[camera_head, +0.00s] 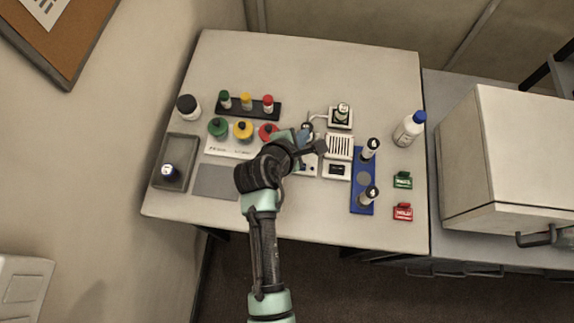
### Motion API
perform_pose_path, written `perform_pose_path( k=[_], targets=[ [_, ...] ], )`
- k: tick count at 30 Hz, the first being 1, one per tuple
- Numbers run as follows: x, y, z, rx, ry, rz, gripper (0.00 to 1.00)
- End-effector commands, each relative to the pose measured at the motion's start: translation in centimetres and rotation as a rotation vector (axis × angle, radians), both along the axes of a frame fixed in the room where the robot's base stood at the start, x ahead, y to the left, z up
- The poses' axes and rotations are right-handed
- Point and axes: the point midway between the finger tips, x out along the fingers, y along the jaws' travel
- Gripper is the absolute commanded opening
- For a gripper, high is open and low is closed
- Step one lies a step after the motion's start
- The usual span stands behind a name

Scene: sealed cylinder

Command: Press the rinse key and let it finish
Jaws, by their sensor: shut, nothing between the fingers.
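My arm reaches from the bottom of the head view to the middle of the table. My gripper (308,150) is over a white device (308,168) there, shut and with nothing in it. Its dark wrist parts cover much of that device, and I cannot tell whether the fingertips touch it. No key marked rinse can be read; it may be hidden under the gripper. Just right of the gripper stands a white unit with a slotted grille (340,146) and a dark display (337,171) below it.
Red, yellow and green round pieces and a rack of capped vials (246,107) stand left. A blue rack (362,206) with two numbered vials, a white bottle (408,130), and green and red tags are right. A grey tray (187,141) holds a small vial.

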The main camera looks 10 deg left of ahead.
Motion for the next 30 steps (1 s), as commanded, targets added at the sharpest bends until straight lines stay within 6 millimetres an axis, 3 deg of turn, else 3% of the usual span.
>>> perform_pose_path(
  k=[6,20,30],
  targets=[
    [-1.6,-0.8,-1.9,-0.085,0.075,0.042,0.00],
    [-1.7,-0.8,-2.3,-0.087,0.076,0.044,0.00],
    [-1.7,-0.8,-5.3,-0.086,0.076,0.043,0.00]
  ],
)
